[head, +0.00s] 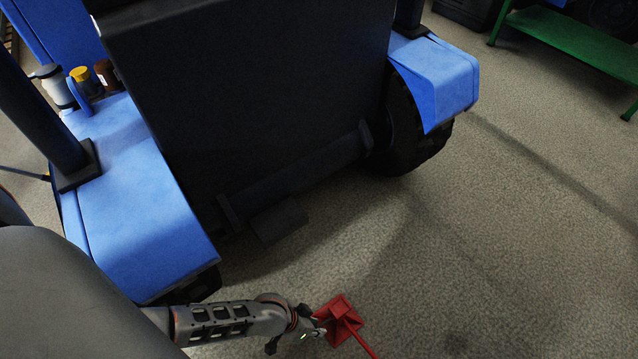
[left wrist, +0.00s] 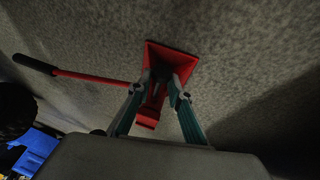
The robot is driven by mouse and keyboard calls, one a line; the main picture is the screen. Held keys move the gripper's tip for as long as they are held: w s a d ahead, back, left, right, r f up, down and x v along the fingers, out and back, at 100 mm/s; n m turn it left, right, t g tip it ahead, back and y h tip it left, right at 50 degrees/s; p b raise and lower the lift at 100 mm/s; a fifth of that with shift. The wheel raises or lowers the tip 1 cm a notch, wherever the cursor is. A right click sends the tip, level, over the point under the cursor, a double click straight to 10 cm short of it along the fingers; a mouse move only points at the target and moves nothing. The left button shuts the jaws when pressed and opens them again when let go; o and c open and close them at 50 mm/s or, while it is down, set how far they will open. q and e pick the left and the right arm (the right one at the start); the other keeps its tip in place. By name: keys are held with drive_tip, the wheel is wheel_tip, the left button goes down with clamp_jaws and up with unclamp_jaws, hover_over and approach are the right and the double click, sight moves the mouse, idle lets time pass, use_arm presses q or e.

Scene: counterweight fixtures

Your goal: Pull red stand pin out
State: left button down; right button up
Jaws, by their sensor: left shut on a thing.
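The red stand (head: 341,317) is on the floor at the bottom middle of the head view. Its square red base also shows in the left wrist view (left wrist: 172,50). A thin red bar (left wrist: 95,79) with a black grip (left wrist: 34,65) reaches out from it to the left there. My left gripper (head: 318,322) is at the stand's near left side. In the left wrist view its two fingers (left wrist: 164,82) close in at the middle of the stand, shut on the pin. The pin itself is dark and mostly hidden between the fingertips. My right gripper is not in view.
A large blue and black vehicle (head: 135,190) fills the left and top middle. Its black wheel (head: 412,125) stands on the floor. Bottles (head: 83,76) sit on its left fender. A green bench (head: 575,42) is at the upper right. The floor at right (head: 520,240) is clear.

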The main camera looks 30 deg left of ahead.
use_arm(q)
drive_tip(key=c, duration=2)
unclamp_jaws()
drive_tip(key=shift+f, duration=0.1)
drive_tip(key=shift+o, duration=0.9)
drive_tip(key=v, duration=0.7)
drive_tip(key=shift+r, duration=0.3)
drive_tip(key=shift+s, duration=0.1)
